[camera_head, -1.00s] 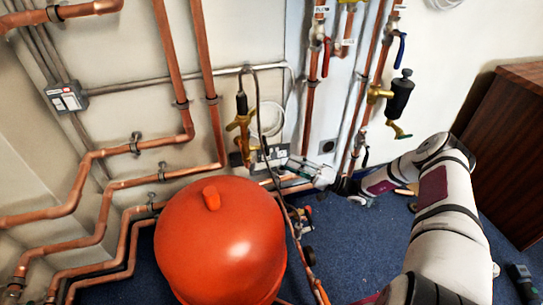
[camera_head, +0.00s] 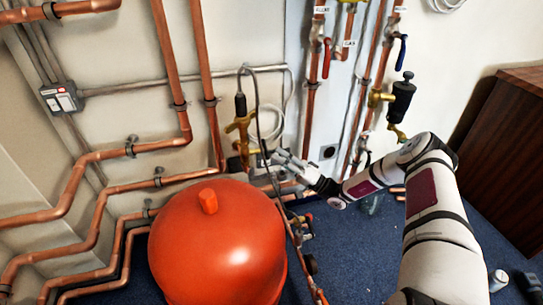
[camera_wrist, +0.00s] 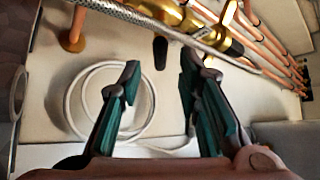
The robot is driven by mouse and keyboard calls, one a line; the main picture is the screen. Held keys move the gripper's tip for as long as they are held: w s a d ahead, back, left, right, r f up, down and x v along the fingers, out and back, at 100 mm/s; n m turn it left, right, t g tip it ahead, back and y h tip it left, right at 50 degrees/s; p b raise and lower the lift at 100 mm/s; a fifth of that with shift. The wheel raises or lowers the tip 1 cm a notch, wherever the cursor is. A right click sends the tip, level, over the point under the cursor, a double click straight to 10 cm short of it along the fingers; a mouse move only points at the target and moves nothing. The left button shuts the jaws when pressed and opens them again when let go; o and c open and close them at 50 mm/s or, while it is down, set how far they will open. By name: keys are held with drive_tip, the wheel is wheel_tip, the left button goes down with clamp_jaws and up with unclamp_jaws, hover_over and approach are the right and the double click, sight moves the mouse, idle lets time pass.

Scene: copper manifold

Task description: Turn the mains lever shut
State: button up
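My gripper (camera_wrist: 159,72) is open in the wrist view, its two teal-lined fingers apart. A dark lever-like handle (camera_wrist: 160,53) shows just beyond and between the fingertips, below a brass valve body (camera_wrist: 190,20); no contact is visible. I cannot read a mains label, so I cannot tell surely which lever is the mains one. In the head view my gripper (camera_head: 277,158) is right of and below the brass fitting (camera_head: 240,125) on the wall. A red lever (camera_head: 327,55) and a blue lever (camera_head: 402,50) hang on labelled copper pipes higher up.
A large orange-red vessel (camera_head: 220,245) stands left of and below my gripper. A braided hose (camera_wrist: 125,12) crosses by the brass valve, and a white cable loop (camera_wrist: 75,105) lies behind the fingers. Copper pipes (camera_head: 85,200) line the left wall. Blue carpet (camera_head: 350,260) is mostly clear.

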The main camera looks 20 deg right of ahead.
sight(265, 150)
drive_tip(key=shift+b+x, duration=0.3)
drive_tip(key=shift+x, duration=1.4)
clamp_jaws()
drive_tip(key=shift+r+p, duration=0.1)
drive_tip(key=shift+p, duration=0.3)
drive_tip(key=shift+s+d+r+m+g+h+p, duration=0.15)
drive_tip(key=shift+m+g+h+p, duration=0.15)
drive_tip(key=shift+m+h+p, duration=1.1)
drive_tip(key=shift+w+a+r+m+g+h+p, duration=0.25)
drive_tip(key=shift+m+p, duration=0.6)
drive_tip(key=shift+p, duration=1.4)
drive_tip(key=shift+s+d+r+m+g+h+p, duration=0.1)
drive_tip(key=shift+s+d+m+g+h+p, duration=0.2)
drive_tip(key=shift+m+h+p, duration=1.15)
drive_tip(key=shift+w+a+f+y+p, duration=0.1)
drive_tip(key=shift+f+y+p, duration=0.05)
drive_tip(key=shift+y+p, duration=0.3)
